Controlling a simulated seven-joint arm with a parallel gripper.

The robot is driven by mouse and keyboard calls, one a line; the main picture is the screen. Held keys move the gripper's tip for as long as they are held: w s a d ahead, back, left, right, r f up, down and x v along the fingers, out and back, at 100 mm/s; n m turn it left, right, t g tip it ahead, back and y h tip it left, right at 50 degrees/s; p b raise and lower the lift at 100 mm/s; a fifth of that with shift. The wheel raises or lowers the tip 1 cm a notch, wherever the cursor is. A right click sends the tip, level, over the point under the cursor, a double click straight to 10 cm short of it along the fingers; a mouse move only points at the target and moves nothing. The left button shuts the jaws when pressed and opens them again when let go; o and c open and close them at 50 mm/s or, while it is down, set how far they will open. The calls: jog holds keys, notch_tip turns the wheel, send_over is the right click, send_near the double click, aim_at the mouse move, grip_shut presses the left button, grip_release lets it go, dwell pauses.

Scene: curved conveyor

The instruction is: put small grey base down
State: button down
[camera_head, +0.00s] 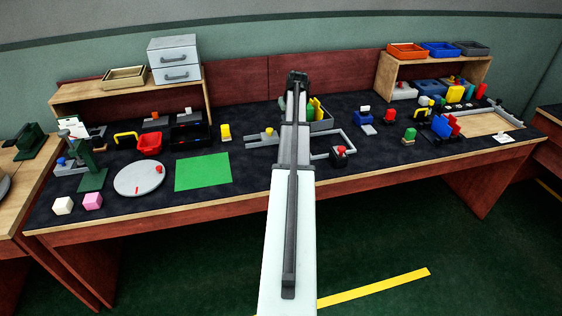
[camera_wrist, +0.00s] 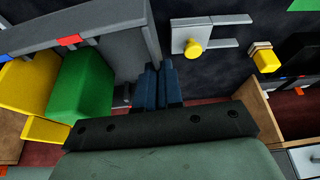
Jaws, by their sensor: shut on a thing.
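My gripper (camera_wrist: 158,80) is shut, its two dark blue fingers close together on something I cannot make out between them. I cannot pick out the small grey base with certainty. The fingers are right beside the wall of a grey bin (camera_wrist: 126,35), seemingly above or against it; contact is unclear. In the head view my arm hides the gripper and much of this spot.
A grey slide with a yellow knob (camera_wrist: 194,48) lies on the dark tabletop beside the fingers; a yellow block (camera_wrist: 265,58) is further right. A wooden shelf (camera_wrist: 257,118) is close by. A green mat (camera_head: 203,172) and a round grey disc (camera_head: 138,178) lie left. Dark tabletop between is partly clear.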

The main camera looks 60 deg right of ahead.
jog(key=w+a+n, duration=0.2)
jog(key=w+a, duration=0.5)
jog(key=a, duration=0.4)
jog(key=s+a+m, duration=0.3)
jog(key=a, duration=0.3)
jog(key=shift+s+a+f+h, duration=0.15)
jog(key=shift+a+f+h, duration=0.15)
jog(key=shift+a, duration=0.1)
jog(key=shift+f, duration=5.05)
jog(key=c, duration=1.3)
grip_release()
